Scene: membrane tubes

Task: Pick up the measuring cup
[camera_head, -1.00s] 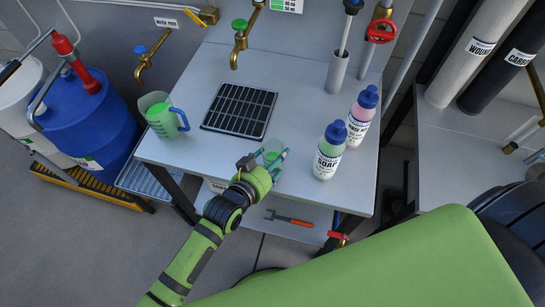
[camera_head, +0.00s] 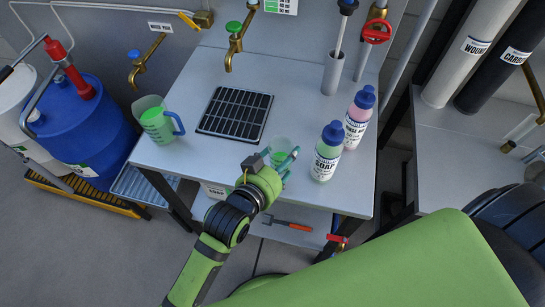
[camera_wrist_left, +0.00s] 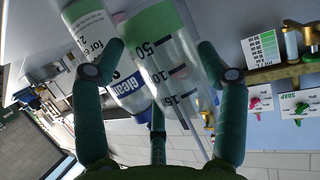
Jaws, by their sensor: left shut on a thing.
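The measuring cup (camera_head: 281,147) is a small clear vessel with a green tint, near the front of the grey table in the head view. In the left wrist view the cup (camera_wrist_left: 165,65) shows a green band and black volume marks. My left gripper (camera_head: 281,160) is shut on it, with teal fingers on either side of its wall. The fingers hide part of the cup in the head view. I cannot tell whether its base touches the table. My right gripper is not in view.
A soap bottle (camera_head: 326,157) and a pink-filled bottle (camera_head: 358,122) stand just right of the cup. A larger jug (camera_head: 153,122) with a blue handle stands at the table's left. A black drain grate (camera_head: 235,114) lies behind, under a green-topped tap (camera_head: 234,45).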

